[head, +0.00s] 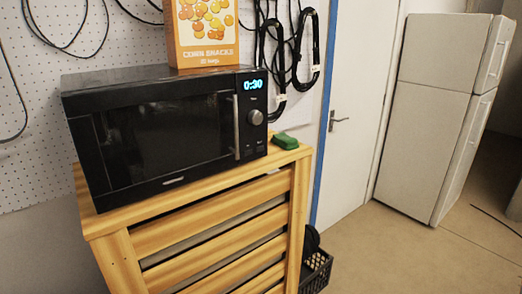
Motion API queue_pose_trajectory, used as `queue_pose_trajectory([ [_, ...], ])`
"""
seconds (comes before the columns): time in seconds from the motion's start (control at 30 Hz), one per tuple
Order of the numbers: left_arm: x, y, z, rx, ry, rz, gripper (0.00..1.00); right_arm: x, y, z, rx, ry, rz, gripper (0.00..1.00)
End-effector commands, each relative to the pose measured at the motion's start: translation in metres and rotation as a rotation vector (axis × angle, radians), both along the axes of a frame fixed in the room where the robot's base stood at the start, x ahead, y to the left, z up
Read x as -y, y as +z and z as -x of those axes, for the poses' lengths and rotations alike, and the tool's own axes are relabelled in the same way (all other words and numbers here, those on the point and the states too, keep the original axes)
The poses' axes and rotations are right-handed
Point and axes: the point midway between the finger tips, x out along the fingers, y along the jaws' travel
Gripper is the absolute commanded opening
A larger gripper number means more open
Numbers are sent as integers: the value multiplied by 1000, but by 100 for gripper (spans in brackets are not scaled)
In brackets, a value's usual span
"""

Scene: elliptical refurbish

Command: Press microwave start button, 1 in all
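A black microwave (160,128) sits on a slatted wooden cabinet in the head view, with its door shut. Its control panel at the right has a display (253,84) reading 0:30, a round silver knob (255,117) and small buttons (254,149) near the bottom; their labels are too small to read. A vertical silver handle (236,127) stands just left of the panel. Neither of my grippers is in view.
An orange snack box (203,33) stands on the microwave. A small green object (285,141) lies right of it on the wooden cabinet (210,211). A black crate (316,272) stands on the floor. A white fridge (434,115) stands at the right; the floor before it is clear.

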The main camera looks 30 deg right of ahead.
Motion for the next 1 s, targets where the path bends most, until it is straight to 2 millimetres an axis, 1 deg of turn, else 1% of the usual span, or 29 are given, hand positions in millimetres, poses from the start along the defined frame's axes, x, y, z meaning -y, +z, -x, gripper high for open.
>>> queue_pose_trajectory([
  [0.03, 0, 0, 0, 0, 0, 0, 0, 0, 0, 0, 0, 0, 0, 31],
  [0.2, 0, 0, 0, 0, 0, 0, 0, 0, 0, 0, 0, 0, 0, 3],
  [0.23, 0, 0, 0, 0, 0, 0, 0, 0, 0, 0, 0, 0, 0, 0],
  [1.0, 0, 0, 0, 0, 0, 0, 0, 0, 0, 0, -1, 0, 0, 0],
])
